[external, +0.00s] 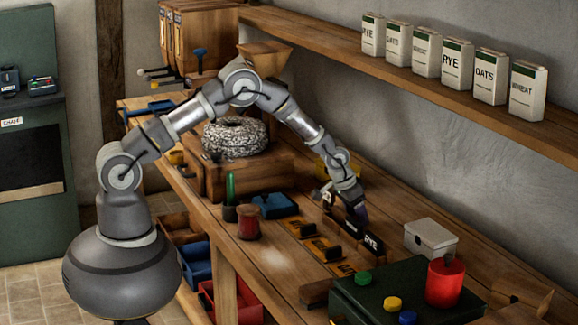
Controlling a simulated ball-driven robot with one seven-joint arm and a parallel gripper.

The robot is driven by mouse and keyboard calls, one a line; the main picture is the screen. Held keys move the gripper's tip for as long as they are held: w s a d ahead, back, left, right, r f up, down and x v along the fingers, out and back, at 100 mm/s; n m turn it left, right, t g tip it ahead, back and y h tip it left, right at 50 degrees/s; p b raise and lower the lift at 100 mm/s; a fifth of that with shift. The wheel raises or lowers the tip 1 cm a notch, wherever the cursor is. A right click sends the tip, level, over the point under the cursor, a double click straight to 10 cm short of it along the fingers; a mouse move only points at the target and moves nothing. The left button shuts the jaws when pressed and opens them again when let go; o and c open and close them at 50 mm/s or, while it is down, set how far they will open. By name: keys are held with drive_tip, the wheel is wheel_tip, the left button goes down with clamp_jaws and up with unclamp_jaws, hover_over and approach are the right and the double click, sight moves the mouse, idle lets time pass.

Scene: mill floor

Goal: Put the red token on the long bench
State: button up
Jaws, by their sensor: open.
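The long bench (272,262) is a wooden worktop running from the back left to the front right. I cannot make out a red token for certain. A green token (363,278), a yellow token (392,303) and a blue token (408,317) lie on a dark green box (345,296) at the bench's front right. A red cylinder (444,284) stands on the same box.
A white lidded box (430,238) stands right of my gripper. Several labelled plates (322,249) lie along the bench. A shelf (440,93) with several cartons overhangs behind. Bins (196,264) sit below.

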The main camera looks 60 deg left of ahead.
drive_tip(key=p+v, duration=0.2)
drive_tip(key=v, duration=1)
drive_tip(key=shift+p, duration=0.4)
drive_tip(key=shift+r, duration=0.15)
drive_tip(key=s+a+r+t, duration=0.1)
drive_tip(key=a+r+t, duration=0.15)
drive_tip(key=r, duration=1.55)
drive_tip(key=s+a+r+t, duration=0.1)
drive_tip(key=r+t, duration=0.2)
drive_tip(key=r, duration=1.4)
drive_tip(key=s+a+r+t, duration=0.1)
drive_tip(key=s+r+t, duration=0.1)
drive_tip(key=s+r, duration=0.7)
drive_tip(key=s+a+r+t, duration=0.1)
drive_tip(key=s+r+t, duration=0.2)
drive_tip(key=s+r, duration=0.6)
wheel_tip(320, 180, up, 8)
drive_tip(key=shift+a+r, duration=0.1)
drive_tip(key=shift+a, duration=0.2)
drive_tip(key=shift+t, duration=0.25)
